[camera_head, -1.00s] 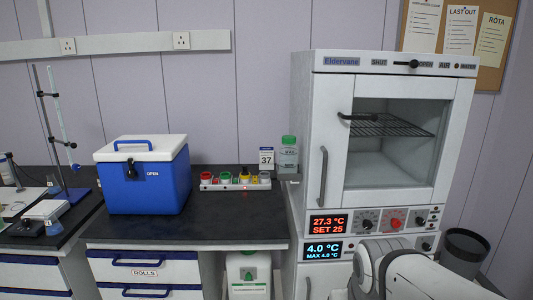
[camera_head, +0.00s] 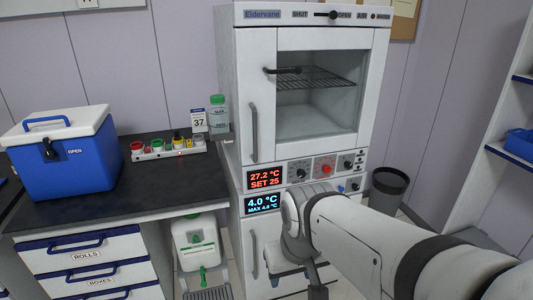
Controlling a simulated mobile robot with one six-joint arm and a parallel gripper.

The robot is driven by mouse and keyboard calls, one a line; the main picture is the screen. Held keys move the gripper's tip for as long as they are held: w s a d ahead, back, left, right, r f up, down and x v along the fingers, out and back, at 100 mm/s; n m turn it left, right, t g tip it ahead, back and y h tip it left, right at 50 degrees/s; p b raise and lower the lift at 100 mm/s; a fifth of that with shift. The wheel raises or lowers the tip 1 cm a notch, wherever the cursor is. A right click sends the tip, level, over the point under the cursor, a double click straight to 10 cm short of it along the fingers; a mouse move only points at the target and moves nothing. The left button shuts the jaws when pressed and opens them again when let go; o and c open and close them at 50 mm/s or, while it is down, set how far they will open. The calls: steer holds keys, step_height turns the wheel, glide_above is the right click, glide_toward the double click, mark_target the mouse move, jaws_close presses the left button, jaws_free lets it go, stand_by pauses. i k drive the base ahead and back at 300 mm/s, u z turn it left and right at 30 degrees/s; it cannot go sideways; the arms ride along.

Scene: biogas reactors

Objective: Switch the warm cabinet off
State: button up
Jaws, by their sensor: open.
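The warm cabinet (camera_head: 228,110) is the upper white "Eldervane" unit with a closed glass door and an empty wire shelf (camera_head: 305,78) inside. Its display (camera_head: 265,178) is lit red and reads 27.2 °C, SET 25. Right of the display on the panel are a black knob (camera_head: 299,171), a red knob (camera_head: 325,169) and another dark knob (camera_head: 347,165). The knob markings are too small to read. My arm reaches in from the lower right, its joint in front of the lower unit. My gripper's fingertips do not show.
A lower display (camera_head: 262,204) reads 4.0 °C in blue, above a lower door (camera_head: 252,255). A black bin (camera_head: 387,190) stands right of the cabinet. A bench (camera_head: 150,185) at left holds a blue cool box (camera_head: 65,160), coloured-lid pots and a green-capped bottle (camera_head: 218,115).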

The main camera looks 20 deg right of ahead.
mark_target(348, 164)
steer(key=u, duration=1.8)
steer(key=k, duration=1)
steer(key=z, duration=1.75)
steer(key=i, duration=1)
steer(key=z, duration=0.05)
